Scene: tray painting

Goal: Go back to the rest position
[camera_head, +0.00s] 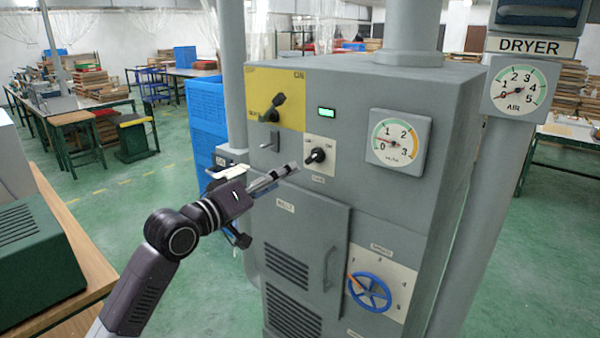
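My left arm comes in from the lower left, dark grey and purple. Its gripper (289,170) is in front of the grey machine (440,110), just left of and below a black rotary knob (316,155) on a white plate. A gap between fingertips and knob seems to show, but depth is hard to judge. Nothing is seen held. The fingers overlap from this side, so their opening is unclear. My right gripper is out of view.
The machine has a black switch (275,106) on a yellow panel, a lit green display (327,113), a round gauge (396,141) and a blue handwheel (369,291). Blue crates (206,112) stand behind its left side. A wooden table (85,250) with a green box (40,262) is at left.

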